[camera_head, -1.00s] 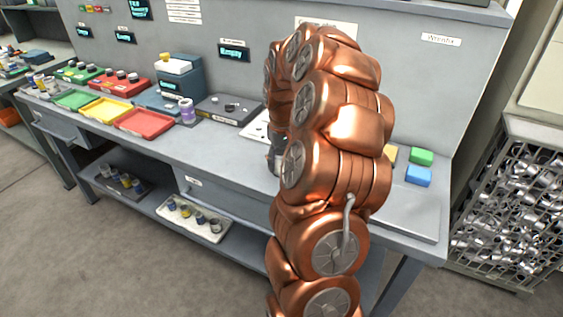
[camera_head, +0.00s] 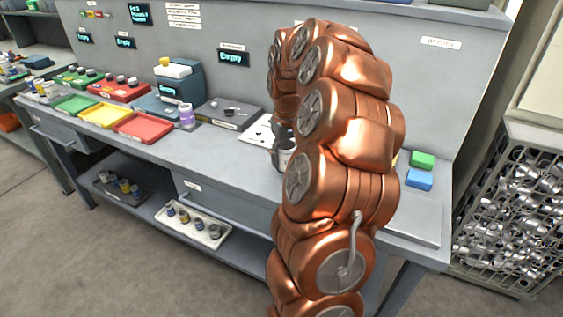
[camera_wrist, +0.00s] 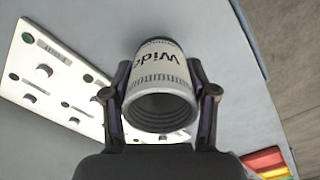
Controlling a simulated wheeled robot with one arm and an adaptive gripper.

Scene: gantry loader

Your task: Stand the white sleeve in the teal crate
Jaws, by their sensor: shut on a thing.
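The white sleeve (camera_wrist: 158,82) fills the middle of the wrist view. It has a "Wide" label, ruler-like marks, a dark far end and an open, ridged near end. My gripper (camera_wrist: 160,92) is shut on it, with one finger on each side. In the head view the sleeve (camera_head: 287,157) shows as a small white patch beside my arm, above the bench, and my gripper (camera_head: 281,146) is partly hidden by the arm. I cannot make out a crate that is clearly teal in either view; a dark blue-teal box (camera_head: 186,86) stands at the back of the bench.
A white plate with holes and dark pegs (camera_wrist: 52,72) lies beside the sleeve. Green (camera_head: 77,103), yellow (camera_head: 105,115) and red (camera_head: 143,127) trays sit on the left. Green (camera_head: 422,160) and blue (camera_head: 419,179) blocks lie right. A wire cage (camera_head: 507,210) stands beside the bench.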

